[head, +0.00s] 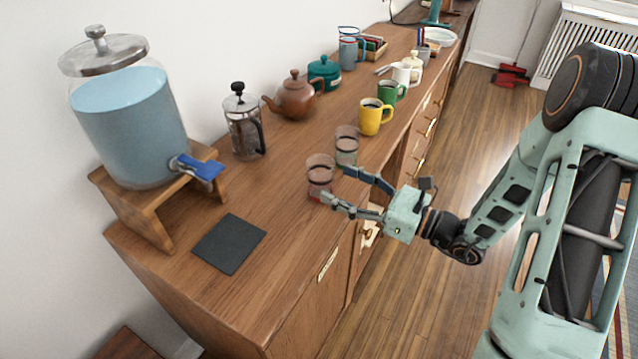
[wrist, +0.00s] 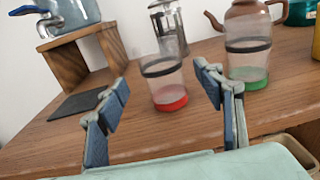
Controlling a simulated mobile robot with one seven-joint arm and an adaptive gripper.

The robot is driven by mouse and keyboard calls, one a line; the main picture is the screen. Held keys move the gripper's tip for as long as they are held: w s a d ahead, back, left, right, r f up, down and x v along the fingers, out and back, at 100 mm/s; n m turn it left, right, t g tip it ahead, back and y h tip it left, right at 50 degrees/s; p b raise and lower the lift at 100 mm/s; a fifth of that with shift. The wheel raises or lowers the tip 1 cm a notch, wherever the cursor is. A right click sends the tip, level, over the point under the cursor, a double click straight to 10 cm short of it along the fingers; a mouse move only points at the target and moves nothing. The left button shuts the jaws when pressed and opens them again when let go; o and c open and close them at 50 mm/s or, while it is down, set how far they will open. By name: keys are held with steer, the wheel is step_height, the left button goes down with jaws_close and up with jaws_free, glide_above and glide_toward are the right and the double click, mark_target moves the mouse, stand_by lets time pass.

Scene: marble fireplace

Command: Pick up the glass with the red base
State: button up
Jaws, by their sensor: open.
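The glass with the red base (head: 320,177) stands upright near the front edge of the wooden sideboard. It is clear with a dark band, and in the wrist view the red-based glass (wrist: 165,84) shows between and beyond my fingertips. My gripper (head: 338,184) is open and empty, just to the right of the glass in the head view. In the wrist view my gripper (wrist: 163,85) has its fingers spread either side of the glass's outline. I cannot tell whether a finger touches it. A similar glass with a green base (wrist: 247,65) stands close to the right finger.
The green-based glass (head: 346,146) stands just behind. A French press (head: 243,122), brown teapot (head: 293,97) and yellow mug (head: 371,117) stand farther back. A water dispenser (head: 133,125) on a wooden stand and a dark mat (head: 229,244) are left. Bare wood surrounds the mat.

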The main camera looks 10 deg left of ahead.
mark_target(332, 180)
steer(key=x, duration=0.6)
steer(key=shift+f, duration=0.15)
steer(key=c, duration=1.4)
steer(key=shift+c, duration=0.2)
